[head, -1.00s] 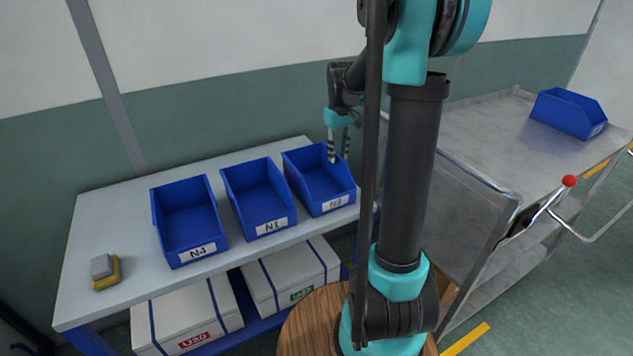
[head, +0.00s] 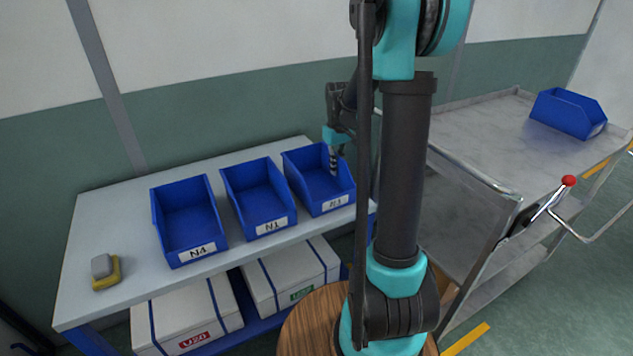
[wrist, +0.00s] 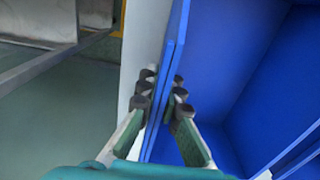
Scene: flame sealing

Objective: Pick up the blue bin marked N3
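The blue bin marked N3 (head: 312,183) stands upright on the shelf, the rightmost of three bins in a row, its label facing front. My gripper (head: 335,168) is at its right side wall, pointing down. In the wrist view the bin (wrist: 235,70) fills the right part, and my gripper (wrist: 163,94) has one finger inside the wall and one outside. The fingertips are close together on the wall, with little visible gap. In the head view the outer finger is mostly hidden.
Blue bins N1 (head: 258,199) and N4 (head: 187,222) stand to the left on the grey shelf top (head: 120,215). A yellow and grey block (head: 105,270) lies at the left end. A metal cart (head: 470,135) with another blue bin (head: 567,112) stands right.

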